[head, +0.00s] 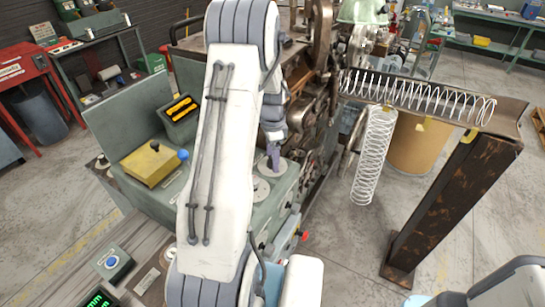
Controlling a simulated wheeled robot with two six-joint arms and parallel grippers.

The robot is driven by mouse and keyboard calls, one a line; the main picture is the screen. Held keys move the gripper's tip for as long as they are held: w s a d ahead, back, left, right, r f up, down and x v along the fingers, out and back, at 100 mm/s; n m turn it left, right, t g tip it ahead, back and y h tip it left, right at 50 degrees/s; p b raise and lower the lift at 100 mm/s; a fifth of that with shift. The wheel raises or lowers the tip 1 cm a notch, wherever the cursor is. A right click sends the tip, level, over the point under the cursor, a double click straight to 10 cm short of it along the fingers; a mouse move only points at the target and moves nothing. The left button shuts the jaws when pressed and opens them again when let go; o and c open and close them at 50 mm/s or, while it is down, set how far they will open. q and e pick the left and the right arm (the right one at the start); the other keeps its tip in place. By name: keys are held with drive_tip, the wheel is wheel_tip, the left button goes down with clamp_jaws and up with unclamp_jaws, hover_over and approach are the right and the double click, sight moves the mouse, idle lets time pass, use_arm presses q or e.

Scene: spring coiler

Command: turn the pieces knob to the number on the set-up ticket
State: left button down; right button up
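My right gripper (273,157) points down at a round pale dial plate (279,171) on the green coiler's sloping panel. The fingertips are small and seen edge-on, so I cannot tell whether they are open or shut, or touching a knob. Any knob there is hidden by the fingers. A second round dial plate (259,190) shows partly at the edge of my arm. No number on either dial can be read. A small pale card (147,281) lies at the lower left; I cannot tell whether it is the set-up ticket. My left gripper is not in view.
My large white arm covers the panel's middle. A blue button box (113,263) sits lower left. A coiled spring (420,95) lies in the right-hand trough.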

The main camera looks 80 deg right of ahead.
wheel_tip(320, 180, up, 10)
drive_tip(key=b, duration=0.2)
drive_tip(key=shift+r, duration=0.25)
idle(0.6)
